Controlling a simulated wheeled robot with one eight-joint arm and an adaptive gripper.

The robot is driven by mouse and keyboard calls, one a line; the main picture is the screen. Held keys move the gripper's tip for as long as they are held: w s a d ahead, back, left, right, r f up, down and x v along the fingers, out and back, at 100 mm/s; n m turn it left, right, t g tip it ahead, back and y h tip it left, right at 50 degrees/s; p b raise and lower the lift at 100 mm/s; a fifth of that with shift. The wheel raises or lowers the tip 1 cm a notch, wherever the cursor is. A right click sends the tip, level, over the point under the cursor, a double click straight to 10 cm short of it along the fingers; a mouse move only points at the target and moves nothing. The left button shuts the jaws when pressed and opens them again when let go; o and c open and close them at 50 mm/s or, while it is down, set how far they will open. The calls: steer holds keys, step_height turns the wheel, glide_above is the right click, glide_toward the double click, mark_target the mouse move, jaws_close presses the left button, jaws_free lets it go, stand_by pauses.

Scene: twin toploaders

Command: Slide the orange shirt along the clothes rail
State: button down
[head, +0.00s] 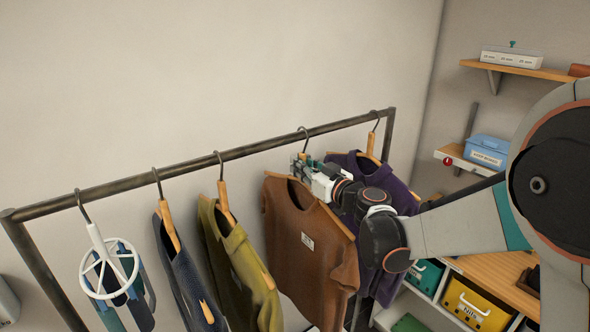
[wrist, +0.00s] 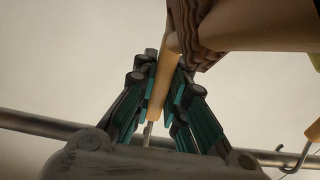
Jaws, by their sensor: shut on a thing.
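The orange shirt (head: 305,237), a rusty brown-orange, hangs from the clothes rail (head: 265,146) on a wooden hanger (wrist: 158,97) with a metal hook. In the head view it is right of the olive shirt and left of the purple one. My gripper (head: 302,164) is at the top of this hanger, just below the hook. In the wrist view my gripper (wrist: 167,70) has its teal fingers shut on the wooden hanger, one on each side. The shirt's brown cloth (wrist: 205,30) shows beside the fingers.
A purple shirt (head: 400,190) hangs close on the right, partly behind my arm. An olive shirt (head: 240,265), a dark blue garment (head: 185,270) and a white round hanger (head: 108,268) hang to the left. Shelves with a yellow bin (head: 478,303) stand at right.

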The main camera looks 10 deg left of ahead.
steer(key=w+d+b, duration=0.1)
steer(key=w+d, duration=0.4)
steer(key=w, duration=0.1)
steer(key=shift+w+d, duration=0.3)
steer(key=shift+d, duration=0.05)
stand_by(0.5)
steer(key=shift+f+b, duration=0.2)
steer(key=shift+b, duration=0.3)
stand_by(0.9)
steer(key=c, duration=1.5)
jaws_free()
steer(key=shift+c, duration=0.2)
steer(key=v, duration=1.2)
steer(key=shift+s, duration=0.1)
